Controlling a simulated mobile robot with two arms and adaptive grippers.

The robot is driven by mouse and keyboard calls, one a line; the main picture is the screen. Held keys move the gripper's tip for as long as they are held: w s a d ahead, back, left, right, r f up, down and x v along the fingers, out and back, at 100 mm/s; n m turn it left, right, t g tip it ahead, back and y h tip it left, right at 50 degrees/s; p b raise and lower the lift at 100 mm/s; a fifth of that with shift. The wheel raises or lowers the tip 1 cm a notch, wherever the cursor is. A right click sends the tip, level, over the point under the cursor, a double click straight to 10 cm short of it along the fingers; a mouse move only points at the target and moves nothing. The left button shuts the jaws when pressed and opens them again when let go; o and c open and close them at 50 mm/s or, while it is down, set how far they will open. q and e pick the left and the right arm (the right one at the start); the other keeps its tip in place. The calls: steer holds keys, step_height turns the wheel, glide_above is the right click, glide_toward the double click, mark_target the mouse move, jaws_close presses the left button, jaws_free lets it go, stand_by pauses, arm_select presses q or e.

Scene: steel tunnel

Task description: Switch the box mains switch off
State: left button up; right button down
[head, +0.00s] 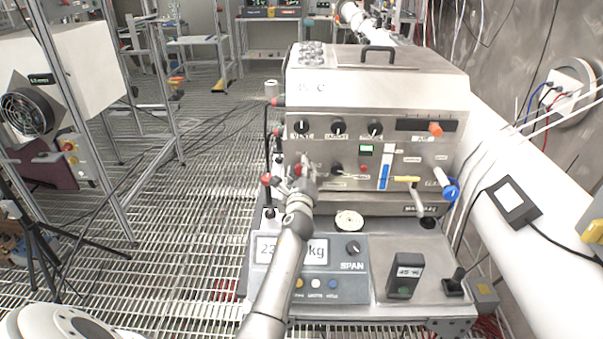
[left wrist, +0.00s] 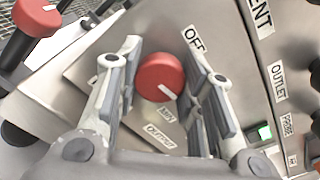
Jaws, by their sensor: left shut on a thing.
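The mains switch is a red round knob (left wrist: 160,77) on the box's steel front panel, with a white mark at its lower right. An OFF label (left wrist: 194,40) is above and right of it, with other labels below. My left gripper (head: 301,172) is at the left part of the steel box (head: 375,97) in the head view. In the left wrist view its two fingers (left wrist: 157,88) are closed on the knob from either side. In the head view the gripper mostly hides the knob. My right gripper is not in view.
A scale (head: 311,262) lies below in front. A thick white pipe (head: 530,220) runs along the right.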

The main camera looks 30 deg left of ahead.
arm_select(q)
steer(key=n+b, duration=0.1)
steer(key=n, duration=0.3)
steer(key=shift+f+b, duration=0.15)
steer(key=shift+b, duration=0.25)
steer(key=n+b, duration=0.2)
steer(key=n, duration=0.3)
steer(key=n+b, duration=0.1)
steer(key=n, duration=0.2)
steer(key=shift+n, duration=0.3)
steer(key=shift+n+b, duration=0.65)
steer(key=shift+n, duration=1.15)
steer(key=shift+r, duration=0.2)
steer(key=o, duration=1)
steer(key=shift+o, duration=0.2)
